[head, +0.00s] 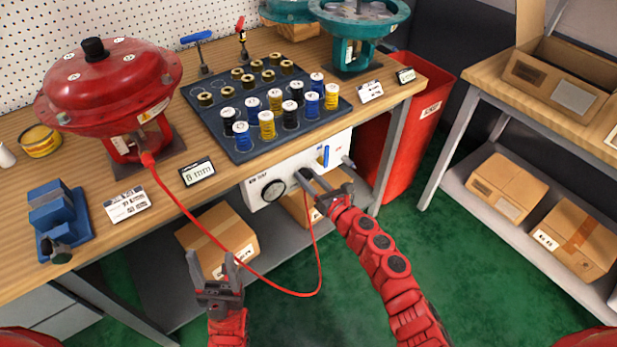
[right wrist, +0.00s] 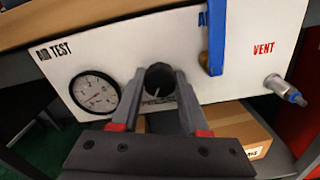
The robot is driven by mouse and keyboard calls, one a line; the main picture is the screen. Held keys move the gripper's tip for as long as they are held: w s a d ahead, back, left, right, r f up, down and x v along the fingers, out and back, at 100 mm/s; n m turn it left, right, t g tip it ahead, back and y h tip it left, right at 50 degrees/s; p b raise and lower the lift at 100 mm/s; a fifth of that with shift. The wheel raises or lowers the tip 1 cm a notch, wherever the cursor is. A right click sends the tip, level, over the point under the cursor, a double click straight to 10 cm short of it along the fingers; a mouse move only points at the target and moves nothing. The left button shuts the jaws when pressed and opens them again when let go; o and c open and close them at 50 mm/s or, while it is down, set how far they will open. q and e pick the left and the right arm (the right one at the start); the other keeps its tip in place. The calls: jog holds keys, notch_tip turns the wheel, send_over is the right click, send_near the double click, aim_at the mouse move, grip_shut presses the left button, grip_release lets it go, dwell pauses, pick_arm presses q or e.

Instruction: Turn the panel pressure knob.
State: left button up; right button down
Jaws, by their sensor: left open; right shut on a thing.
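The white air test panel (head: 260,190) hangs under the front edge of the workbench, with a round gauge (head: 273,189) on its left part. In the right wrist view the black pressure knob (right wrist: 159,79) sits on the panel, right of the gauge (right wrist: 95,92), with a pale pointer line. My right gripper (head: 312,180) is at the panel; in the right wrist view its fingers (right wrist: 160,88) are shut on the knob, one on each side. In the head view the gripper hides the knob. My left gripper (head: 212,262) is open and empty in front of the bench, apart from the panel.
A blue lever (right wrist: 216,38) and a vent fitting (right wrist: 285,90) are on the panel's right part. A red hose (head: 205,228) runs from the red actuator (head: 108,85) and loops below the panel. Cardboard boxes (head: 217,238) sit on the lower shelf. A red bin (head: 412,130) stands right.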

jog(key=m+p, duration=0.1)
jog(key=m, duration=0.4)
jog(key=m+p, duration=0.2)
jog(key=m, duration=0.3)
jog(key=shift+m, duration=0.4)
jog(key=m+p, duration=0.4)
jog(key=m, duration=0.2)
jog(key=shift+r, duration=0.15)
jog(key=m+p, duration=0.3)
jog(key=m, duration=0.1)
jog(key=shift+m, duration=0.3)
jog(key=shift+f+m+p, duration=0.2)
jog(key=shift+m+p, duration=0.55)
jog(key=shift+m, duration=0.35)
jog(key=shift+f, duration=0.1)
jog(key=shift+c, duration=2)
grip_release()
